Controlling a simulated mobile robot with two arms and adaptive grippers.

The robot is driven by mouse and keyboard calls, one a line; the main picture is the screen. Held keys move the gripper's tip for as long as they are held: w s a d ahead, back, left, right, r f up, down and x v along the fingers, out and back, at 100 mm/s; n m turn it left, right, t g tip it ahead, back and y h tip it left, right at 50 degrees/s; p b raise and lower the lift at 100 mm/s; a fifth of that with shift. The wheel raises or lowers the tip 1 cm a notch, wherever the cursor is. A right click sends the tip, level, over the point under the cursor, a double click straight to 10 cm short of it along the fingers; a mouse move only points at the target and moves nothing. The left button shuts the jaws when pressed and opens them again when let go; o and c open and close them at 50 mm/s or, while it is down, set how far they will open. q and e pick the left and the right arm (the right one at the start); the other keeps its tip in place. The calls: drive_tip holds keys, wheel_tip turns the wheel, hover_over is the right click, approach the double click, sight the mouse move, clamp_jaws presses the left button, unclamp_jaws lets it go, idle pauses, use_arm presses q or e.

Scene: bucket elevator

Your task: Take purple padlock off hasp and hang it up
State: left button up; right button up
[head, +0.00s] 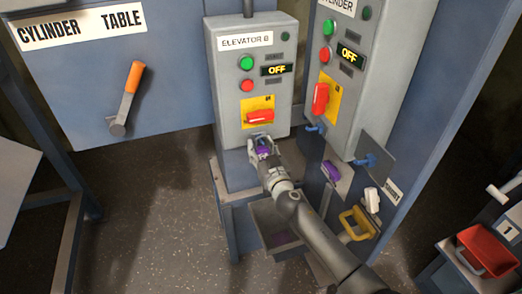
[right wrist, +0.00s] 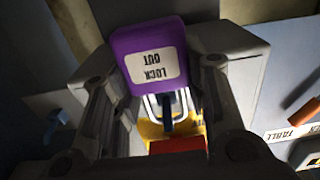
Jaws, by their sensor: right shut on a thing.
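The purple padlock (right wrist: 152,50) fills the upper middle of the right wrist view, with a white "LOCK OUT" label upside down. My right gripper (head: 263,148) is shut on its body, just below the ELEVATOR B box (head: 251,75). The padlock also shows as a small purple patch in the head view (head: 264,153). Its metal shackle (right wrist: 167,104) points toward the yellow plate and red switch. A blue bar (right wrist: 168,118), seemingly the hasp, lies between the shackle legs. I cannot tell if the shackle is still threaded. My left gripper is out of view.
To the right, blue hooks (head: 367,160) stick out near a second control box (head: 352,70). A purple item (head: 332,171), a white one (head: 372,200) and a yellow handle-like one (head: 357,222) hang below. An open tray (head: 262,213) is under the arm. A red bin (head: 487,250) stands far right.

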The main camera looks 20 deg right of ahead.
drive_tip(key=shift+s+r, duration=0.15)
drive_tip(key=shift+r, duration=0.2)
drive_tip(key=s+r+b, duration=0.2)
drive_tip(key=s, duration=2.9)
drive_tip(key=shift+s+a+r+h, duration=0.25)
drive_tip(key=shift+s+a+h, duration=0.1)
drive_tip(key=shift+a, duration=0.1)
